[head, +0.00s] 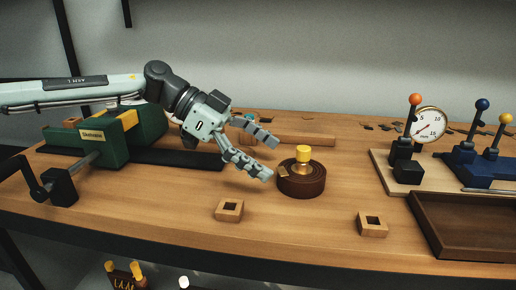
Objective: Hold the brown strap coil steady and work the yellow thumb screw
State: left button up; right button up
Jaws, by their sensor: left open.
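The brown strap coil (302,184) lies flat on the wooden bench, a round dark brown disc. The yellow thumb screw (303,154) stands upright at the top of the coil's middle, on a brass-coloured stem. My left gripper (271,158) is open and empty, just left of the coil, with its two fingers spread and pointing right and down towards it. The fingers look apart from the coil. My right gripper is not in view.
A green vise (135,138) stands at the left. Two small square wooden blocks (230,210) (372,224) lie in front of the coil. At the right are levers with coloured knobs, a gauge (430,124) and a brown tray (462,222).

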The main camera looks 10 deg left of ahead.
aim_at(286, 168)
pick_arm(q)
jog(key=x, duration=0.6)
jog(key=shift+a+r, duration=0.1)
jog(key=shift+r, duration=0.05)
jog(key=c, duration=1.4)
jog(key=o, duration=1.6)
jog(key=c, duration=1.5)
jog(key=shift+o, duration=0.2)
